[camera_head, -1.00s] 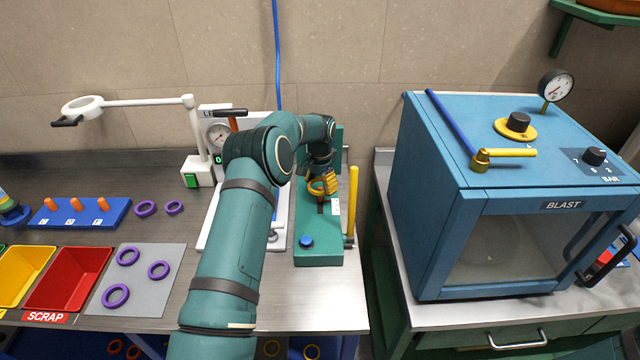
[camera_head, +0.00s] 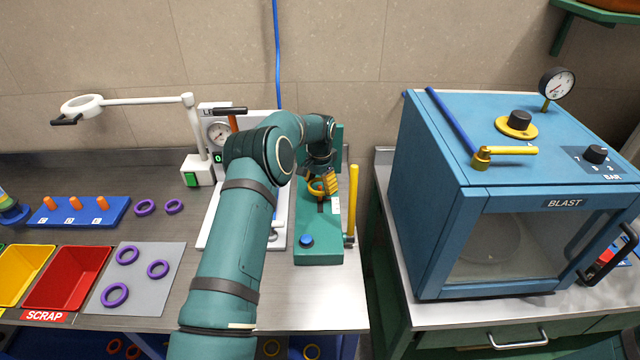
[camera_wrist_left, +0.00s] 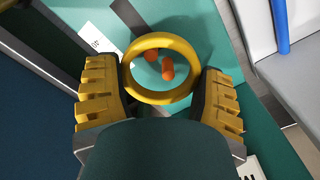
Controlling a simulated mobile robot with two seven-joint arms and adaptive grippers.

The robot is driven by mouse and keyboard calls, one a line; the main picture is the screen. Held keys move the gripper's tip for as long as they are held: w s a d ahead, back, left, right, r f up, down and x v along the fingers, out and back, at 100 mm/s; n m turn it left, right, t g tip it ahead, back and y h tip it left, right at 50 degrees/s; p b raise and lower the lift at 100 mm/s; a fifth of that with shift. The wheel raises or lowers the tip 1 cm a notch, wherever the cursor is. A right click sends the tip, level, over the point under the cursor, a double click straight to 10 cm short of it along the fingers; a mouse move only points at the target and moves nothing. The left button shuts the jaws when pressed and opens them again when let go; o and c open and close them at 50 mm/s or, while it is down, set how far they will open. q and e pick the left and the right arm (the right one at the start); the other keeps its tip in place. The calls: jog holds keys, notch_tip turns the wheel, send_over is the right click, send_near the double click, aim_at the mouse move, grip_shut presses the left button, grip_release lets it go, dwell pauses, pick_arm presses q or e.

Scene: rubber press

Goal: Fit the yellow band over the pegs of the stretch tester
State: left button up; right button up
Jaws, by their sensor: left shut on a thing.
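The yellow band (camera_wrist_left: 133,84) is held between the two yellow-padded fingers of my left gripper (camera_wrist_left: 160,96), which is shut on it. In the left wrist view two orange pegs (camera_wrist_left: 167,68) show through the band's opening. I cannot tell whether the band is around them or still above them. In the head view the green stretch tester (camera_head: 319,255) stands at the bench's right end, with a blue button (camera_head: 306,241) and a yellow lever (camera_head: 353,200). My left gripper (camera_head: 322,187) is over its middle, pointing down. My right gripper is not in view.
A blue blast cabinet (camera_head: 425,230) stands to the right across a gap. A white gauge press (camera_head: 218,125) is close behind my left arm. Purple rings (camera_head: 127,255), a red scrap bin (camera_head: 68,278) and a blue peg board (camera_head: 80,212) are at left.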

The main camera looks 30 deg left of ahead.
pick_arm(q)
jog(key=shift+f+b, duration=0.75)
jog(key=shift+f, duration=0.3)
dwell(0.4)
jog(key=o, duration=1)
jog(key=shift+c, duration=0.2)
jog(key=shift+r, duration=0.15)
notch_tip(320, 180, up, 6)
jog(key=p, duration=0.3)
jog(key=shift+r, duration=0.2)
dwell(0.7)
